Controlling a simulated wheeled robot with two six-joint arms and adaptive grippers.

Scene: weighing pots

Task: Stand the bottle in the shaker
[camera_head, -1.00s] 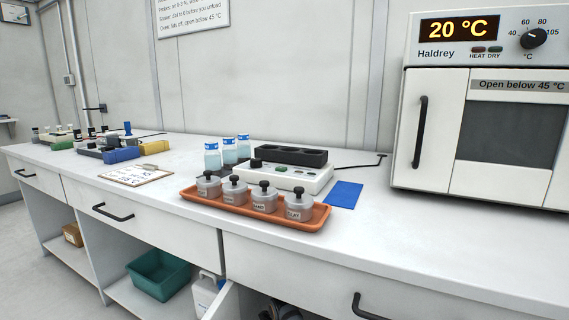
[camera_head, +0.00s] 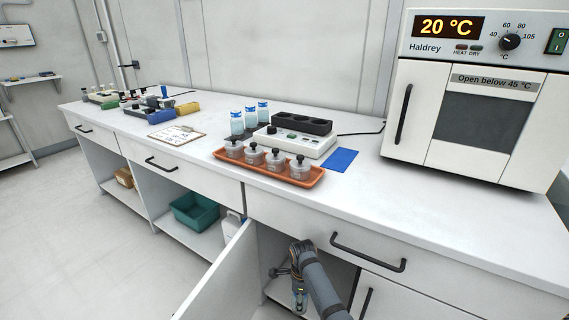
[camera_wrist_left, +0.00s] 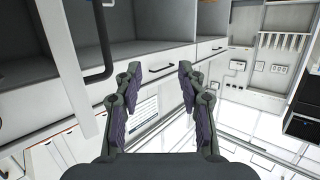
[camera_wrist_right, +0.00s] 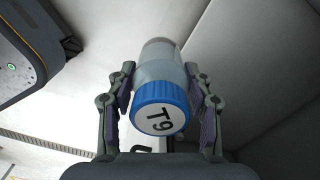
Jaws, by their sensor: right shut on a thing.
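My right gripper (camera_wrist_right: 160,100) is shut on a clear bottle (camera_wrist_right: 160,62) with a blue cap marked T9. In the head view my right arm reaches down into the open cupboard under the counter, with the bottle low inside. What looks like the shaker (camera_head: 287,142), a white unit with a black block (camera_head: 301,122) of several round holes on top, stands on the counter well above and behind that gripper. My left gripper (camera_wrist_left: 158,85) is open and empty in the left wrist view, out of the head view.
Three blue-capped bottles (camera_head: 249,116) stand left of the shaker. An orange tray (camera_head: 314,178) with several lidded pots is in front, a blue mat (camera_head: 340,160) to the right. An open cupboard door (camera_head: 222,275) juts out beside my right arm. An oven (camera_head: 480,100) stands at right.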

